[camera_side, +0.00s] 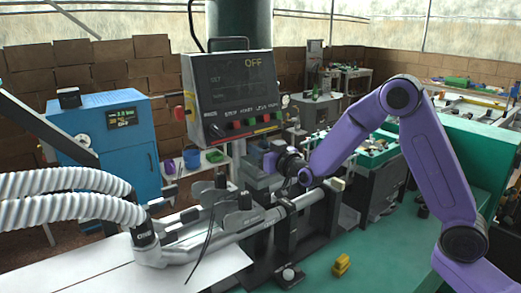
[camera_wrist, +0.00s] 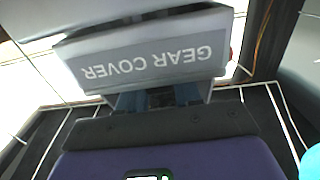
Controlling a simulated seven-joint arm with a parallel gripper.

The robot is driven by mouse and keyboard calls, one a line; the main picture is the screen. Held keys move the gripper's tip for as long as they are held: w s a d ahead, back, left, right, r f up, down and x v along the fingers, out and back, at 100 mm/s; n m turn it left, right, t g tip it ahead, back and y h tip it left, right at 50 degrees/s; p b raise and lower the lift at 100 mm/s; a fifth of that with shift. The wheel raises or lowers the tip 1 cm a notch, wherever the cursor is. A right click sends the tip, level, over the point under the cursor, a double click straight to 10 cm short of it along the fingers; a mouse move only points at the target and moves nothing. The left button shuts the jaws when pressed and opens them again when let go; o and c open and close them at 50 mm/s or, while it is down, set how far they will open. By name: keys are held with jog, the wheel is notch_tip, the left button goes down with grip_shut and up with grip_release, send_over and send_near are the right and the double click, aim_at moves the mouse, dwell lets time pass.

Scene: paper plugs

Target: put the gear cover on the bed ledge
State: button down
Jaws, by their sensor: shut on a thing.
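The gear cover (camera_wrist: 150,52) is a grey box-like piece with "GEAR COVER" printed upside down in the wrist view. My gripper (camera_wrist: 158,98) is shut on its near edge, with blue-grey fingertips against it. In the side view my gripper (camera_side: 272,162) is at the end of the purple arm, above the machine bed and just under the control box. The cover is hard to tell from the grey machine parts there. I cannot pick out the bed ledge for certain; a dark surface with white lines (camera_wrist: 52,125) lies below the cover in the wrist view.
A grey control box (camera_side: 232,92) hangs close above my gripper. Silver tubes and clamps (camera_side: 215,225) lie in front, with ribbed white hoses (camera_side: 65,182) at left. A blue cabinet (camera_side: 110,140) stands behind left.

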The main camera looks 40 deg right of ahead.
jog(key=shift+f, duration=0.25)
jog(key=c, duration=0.8)
grip_release()
jog(key=shift+s+d+f, duration=0.1)
jog(key=shift+s+f, duration=0.05)
jog(key=shift+s, duration=4.2)
jog(key=shift+s+f, duration=0.15)
jog(key=shift+s, duration=4.2)
